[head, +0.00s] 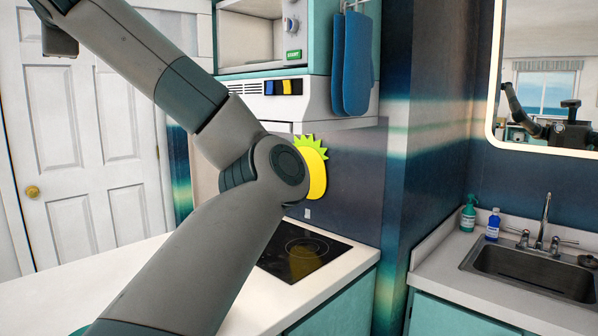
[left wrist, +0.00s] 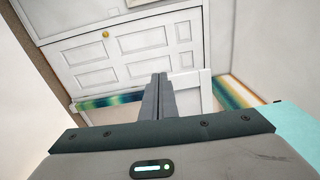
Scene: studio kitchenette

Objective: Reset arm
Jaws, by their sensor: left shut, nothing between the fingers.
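My left arm (head: 230,200) rises from the bottom of the head view, bends at an elbow in the middle and runs to the upper left. Its far end is cut by the top left edge, so the fingers do not show clearly there. In the left wrist view my left gripper (left wrist: 159,78) has its two dark fingers together, with nothing between them. They are in the air, with a white panelled door (left wrist: 140,50) beyond. My right gripper is in neither view.
The white door (head: 90,150) also stands left in the head view. Behind my arm are a white counter with a black cooktop (head: 318,250) and a yellow pineapple shape (head: 314,175). Blue cloths (head: 352,65) hang above. A sink (head: 530,268), bottles and a mirror are at right.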

